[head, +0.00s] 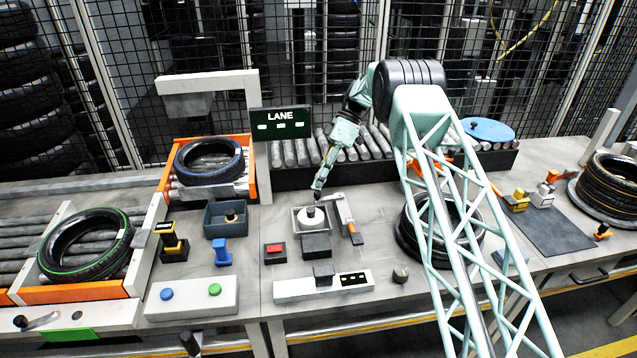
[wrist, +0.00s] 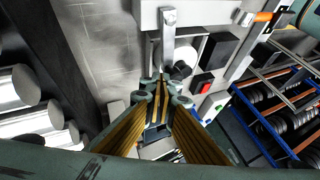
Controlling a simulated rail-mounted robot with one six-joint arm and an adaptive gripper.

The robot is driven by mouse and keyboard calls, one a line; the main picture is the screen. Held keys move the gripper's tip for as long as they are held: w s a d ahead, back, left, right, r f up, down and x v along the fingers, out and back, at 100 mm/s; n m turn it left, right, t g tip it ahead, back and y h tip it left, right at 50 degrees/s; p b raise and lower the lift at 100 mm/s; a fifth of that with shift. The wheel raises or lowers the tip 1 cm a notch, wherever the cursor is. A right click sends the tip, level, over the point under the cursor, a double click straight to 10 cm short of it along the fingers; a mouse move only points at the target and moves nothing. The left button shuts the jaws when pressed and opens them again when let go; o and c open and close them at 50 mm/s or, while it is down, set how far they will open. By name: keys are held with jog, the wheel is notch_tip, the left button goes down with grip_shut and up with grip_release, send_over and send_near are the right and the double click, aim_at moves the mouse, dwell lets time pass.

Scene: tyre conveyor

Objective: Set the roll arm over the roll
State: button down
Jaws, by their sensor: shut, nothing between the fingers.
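The white roll (head: 310,217) sits in a grey open holder (head: 297,230) in the middle of the bench. The roll arm (head: 345,214), a pale bar with an orange handle (head: 357,239), stands to the right of the roll, beside it and not over it. My gripper (head: 317,192) points down just above the far side of the roll, close to the arm's far end. In the wrist view, my gripper (wrist: 160,85) is shut and empty; the roll (wrist: 182,70) shows partly past the fingertips, and the orange handle (wrist: 264,16) is at top right.
A dark block (head: 317,243) and a red button (head: 275,250) stand in front of the holder. A bin (head: 227,219) is to the left. A tyre (head: 412,230) lies to the right, partly behind my arm. Rollers (head: 290,151) and a LANE display (head: 280,121) are behind.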

jog(key=shift+s+n, duration=0.3)
jog(key=shift+s, duration=0.95)
jog(key=shift+d, duration=0.1)
jog(key=v, duration=1.2)
jog(key=shift+a, duration=0.25)
dwell(0.6)
